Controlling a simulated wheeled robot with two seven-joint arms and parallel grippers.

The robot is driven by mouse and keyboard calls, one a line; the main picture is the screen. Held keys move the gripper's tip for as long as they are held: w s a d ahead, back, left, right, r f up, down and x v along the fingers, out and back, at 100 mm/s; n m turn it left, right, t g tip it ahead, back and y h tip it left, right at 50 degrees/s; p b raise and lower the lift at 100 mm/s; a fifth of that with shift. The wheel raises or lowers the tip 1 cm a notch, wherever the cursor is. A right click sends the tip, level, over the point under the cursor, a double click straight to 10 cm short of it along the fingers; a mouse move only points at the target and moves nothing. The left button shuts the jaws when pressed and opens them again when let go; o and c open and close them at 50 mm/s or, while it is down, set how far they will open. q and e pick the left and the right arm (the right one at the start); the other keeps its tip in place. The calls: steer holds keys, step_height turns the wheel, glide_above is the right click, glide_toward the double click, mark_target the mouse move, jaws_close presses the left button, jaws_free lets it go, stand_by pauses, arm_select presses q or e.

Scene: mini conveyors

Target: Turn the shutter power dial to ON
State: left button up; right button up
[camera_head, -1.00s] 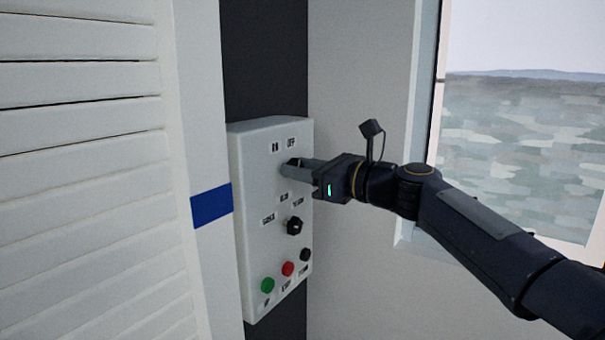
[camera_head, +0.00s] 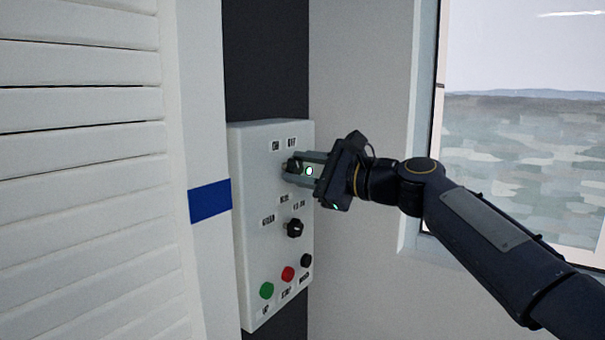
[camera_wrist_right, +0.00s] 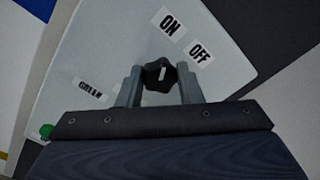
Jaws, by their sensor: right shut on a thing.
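The control panel (camera_head: 262,190) is a white box on the dark wall strip. Its upper black dial (camera_head: 293,165) sits below the ON and OFF labels. My right gripper (camera_head: 297,168) is shut on this dial from the right. In the right wrist view the dial (camera_wrist_right: 159,75) sits between the two grey fingers of my right gripper (camera_wrist_right: 159,86). The ON label (camera_wrist_right: 170,24) and the OFF label (camera_wrist_right: 200,52) are above it there. A white mark on the dial points up in the wrist picture, between or near the two labels. My left gripper is not in view.
A second black dial (camera_head: 294,228) is lower on the panel. Below it are a green button (camera_head: 267,290), a red button (camera_head: 288,273) and a black button (camera_head: 306,260). A white slatted shutter (camera_head: 80,180) stands left and a window (camera_head: 520,150) right.

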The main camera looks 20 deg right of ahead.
steer(key=shift+n, duration=0.3)
steer(key=o, duration=1)
steer(key=shift+c, duration=0.2)
steer(key=shift+s+d+b, duration=0.3)
steer(key=shift+s, duration=0.15)
steer(key=b+v, duration=0.1)
steer(key=v, duration=0.5)
steer(key=shift+s+d, duration=0.2)
steer(key=shift+s, duration=0.15)
